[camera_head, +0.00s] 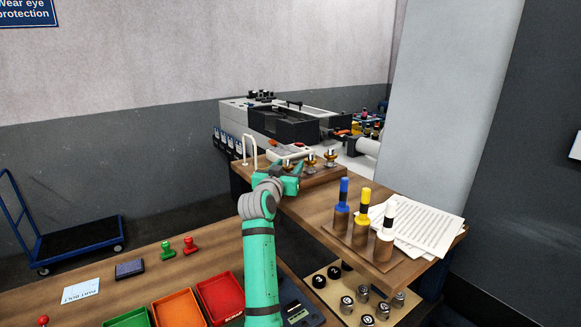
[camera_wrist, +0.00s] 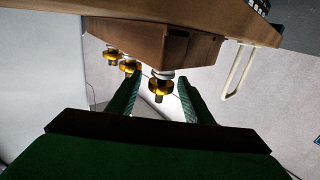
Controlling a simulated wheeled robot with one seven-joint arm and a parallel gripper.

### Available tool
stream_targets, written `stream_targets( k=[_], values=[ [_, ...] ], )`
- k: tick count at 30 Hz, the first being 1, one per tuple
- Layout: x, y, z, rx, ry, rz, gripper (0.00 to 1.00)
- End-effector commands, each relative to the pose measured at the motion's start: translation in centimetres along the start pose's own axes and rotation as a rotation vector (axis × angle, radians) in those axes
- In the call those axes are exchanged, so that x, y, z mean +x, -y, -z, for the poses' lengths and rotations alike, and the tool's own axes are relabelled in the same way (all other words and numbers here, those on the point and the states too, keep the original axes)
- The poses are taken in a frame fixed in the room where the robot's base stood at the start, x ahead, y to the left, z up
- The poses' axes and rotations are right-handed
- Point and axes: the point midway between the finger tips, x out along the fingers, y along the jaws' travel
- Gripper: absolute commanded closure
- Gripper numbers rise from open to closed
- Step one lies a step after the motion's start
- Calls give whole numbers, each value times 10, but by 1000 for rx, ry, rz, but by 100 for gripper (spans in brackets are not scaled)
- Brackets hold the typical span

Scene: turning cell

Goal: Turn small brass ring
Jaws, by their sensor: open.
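Several brass parts stand in a row on a wooden block (camera_wrist: 165,42) at the back of the brown bench. In the head view the left brass part (camera_head: 287,162) is partly hidden by my gripper (camera_head: 289,176); the middle one (camera_head: 311,159) and the right one (camera_head: 330,156) stand clear. In the wrist view, tilted nearly upside down, my gripper (camera_wrist: 162,105) is open. The nearest brass ring (camera_wrist: 159,86) shows between its two fingers, with gaps at both sides. Two other brass parts (camera_wrist: 112,56) (camera_wrist: 130,66) lie beyond the left finger. I cannot tell which ring is smallest by size.
A white wire handle (camera_head: 249,150) stands left of the brass parts. Blue, yellow and white-topped tools (camera_head: 365,209) and papers (camera_head: 412,225) stand on the bench's right. Coloured bins (camera_head: 220,298) lie at the front. A grey lathe (camera_head: 285,125) is behind.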

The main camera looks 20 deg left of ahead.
Motion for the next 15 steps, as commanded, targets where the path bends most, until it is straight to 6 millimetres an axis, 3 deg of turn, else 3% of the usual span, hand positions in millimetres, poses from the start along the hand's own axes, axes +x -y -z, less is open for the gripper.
stream_targets(
  k=[2, 7, 9, 15],
  values=[
    [0, 1, 0, 0, 0, 1, 54],
    [-1, 4, 0, 0, 1, 4, 94],
    [1, -6, 0, 0, 1, -6, 95],
    [0, 0, 0, 0, 1, -12, 95]
  ],
)
